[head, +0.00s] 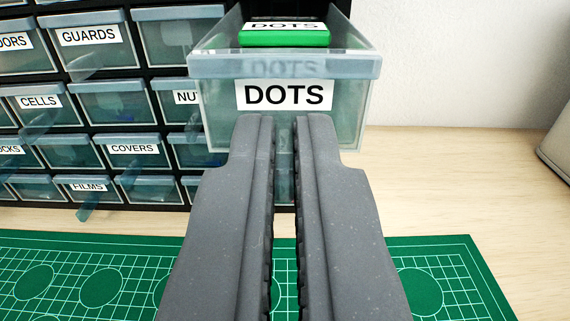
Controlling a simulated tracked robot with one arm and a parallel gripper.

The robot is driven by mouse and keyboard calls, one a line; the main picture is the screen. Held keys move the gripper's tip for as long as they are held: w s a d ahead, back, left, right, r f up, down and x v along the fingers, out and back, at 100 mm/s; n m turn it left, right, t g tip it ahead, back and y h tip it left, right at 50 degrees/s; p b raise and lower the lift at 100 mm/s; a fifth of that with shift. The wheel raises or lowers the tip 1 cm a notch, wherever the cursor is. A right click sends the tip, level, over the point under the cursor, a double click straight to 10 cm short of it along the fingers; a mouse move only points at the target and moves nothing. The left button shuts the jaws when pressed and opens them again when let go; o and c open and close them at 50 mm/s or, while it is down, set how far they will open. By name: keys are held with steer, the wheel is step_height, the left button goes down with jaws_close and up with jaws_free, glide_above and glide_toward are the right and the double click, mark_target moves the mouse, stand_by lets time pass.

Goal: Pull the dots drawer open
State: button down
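The dots drawer (219,109) is a translucent blue-green bin with a white DOTS label, at top centre right of the head view. It is pulled well out of the dark cabinet, standing nearer than the other drawers. A green block (284,39) with its own DOTS label lies inside it. My gripper (284,119) points at the drawer front just below the label. Its two grey fingers are close together with a narrow gap, which matches the width of a drawer handle. The fingers mostly hide the handle, and they appear shut on it.
The cabinet's other labelled drawers, such as GUARDS (90,52) and COVERS (134,162), fill the left, with handles sticking out. A green cutting mat (440,262) lies on the wooden bench (450,180) below. A grey object (558,145) stands at the right edge. The bench right of the drawer is clear.

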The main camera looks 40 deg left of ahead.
steer(key=shift+v, duration=1.2)
steer(key=shift+w, duration=0.1)
steer(key=c, duration=2)
jaws_free()
steer(key=o, duration=0.4)
steer(key=shift+d, duration=0.1)
steer(key=p+v, duration=0.2)
steer(key=v, duration=1.1)
steer(key=shift+s, duration=0.4)
steer(key=shift+d, duration=0.15)
